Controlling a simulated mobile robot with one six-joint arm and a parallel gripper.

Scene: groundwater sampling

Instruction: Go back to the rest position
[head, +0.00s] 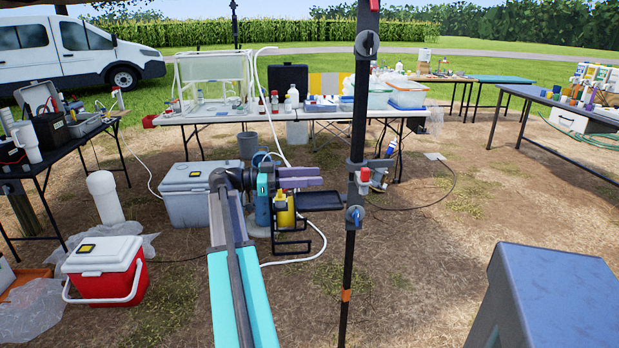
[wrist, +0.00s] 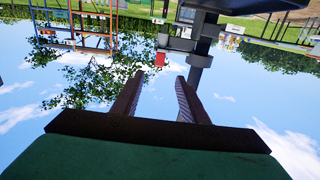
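My gripper (head: 312,177) is at the middle of the head view, at the end of my turquoise arm, held in the air in front of the long white table. In the wrist view my gripper (wrist: 159,82) shows two dark fingers standing apart, with only sky and background between them. It is open and empty. The wrist picture is upside down.
A black upright pole (head: 350,270) with clamps stands just right of my gripper in the head view. A grey cooler (head: 188,205) and a red cooler (head: 118,285) stand on the ground at left. The white table (head: 215,118) is behind.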

